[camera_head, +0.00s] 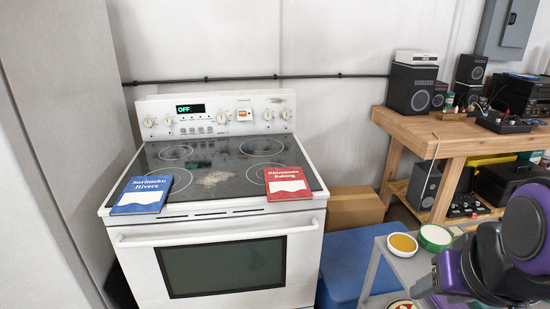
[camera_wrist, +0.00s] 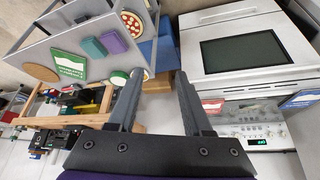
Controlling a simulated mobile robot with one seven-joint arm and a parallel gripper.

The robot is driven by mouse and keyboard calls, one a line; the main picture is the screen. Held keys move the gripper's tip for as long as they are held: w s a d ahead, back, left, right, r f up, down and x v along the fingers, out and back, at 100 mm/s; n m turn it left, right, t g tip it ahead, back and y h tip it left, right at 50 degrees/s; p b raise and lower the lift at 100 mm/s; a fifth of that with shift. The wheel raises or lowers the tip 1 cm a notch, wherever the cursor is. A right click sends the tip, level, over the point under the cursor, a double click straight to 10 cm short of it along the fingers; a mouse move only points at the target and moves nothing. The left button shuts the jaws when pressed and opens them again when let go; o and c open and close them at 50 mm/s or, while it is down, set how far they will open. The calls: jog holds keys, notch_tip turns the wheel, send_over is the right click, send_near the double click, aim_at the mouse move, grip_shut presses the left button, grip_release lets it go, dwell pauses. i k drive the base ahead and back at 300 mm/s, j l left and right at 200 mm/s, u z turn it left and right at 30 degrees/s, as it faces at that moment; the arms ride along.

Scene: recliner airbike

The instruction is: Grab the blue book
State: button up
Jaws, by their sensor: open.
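The blue book (camera_head: 142,194) lies flat on the front left corner of the stove top, its front edge close to the stove's front. In the wrist view, which is turned upside down, the blue book (camera_wrist: 301,99) shows only in part at the right edge. My gripper (camera_wrist: 158,78) is open, with nothing between its two fingers. It is well apart from the blue book. In the head view my purple and black arm is at the lower right, and the fingers cannot be made out.
A red book (camera_head: 288,183) lies on the stove's (camera_head: 215,228) front right corner. A grey table (camera_head: 382,272) with round items stands at the lower right, beside a blue box (camera_head: 343,262). A wooden workbench (camera_head: 450,134) holds speakers. A tall grey panel stands left of the stove.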

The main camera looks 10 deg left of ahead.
aim_at(147, 195)
jog(key=k+u, duration=0.15)
jog(key=u, duration=0.95)
jog(key=l+u, duration=0.1)
jog(key=u, duration=0.2)
jog(key=l+u, duration=0.15)
jog(key=u, duration=0.2)
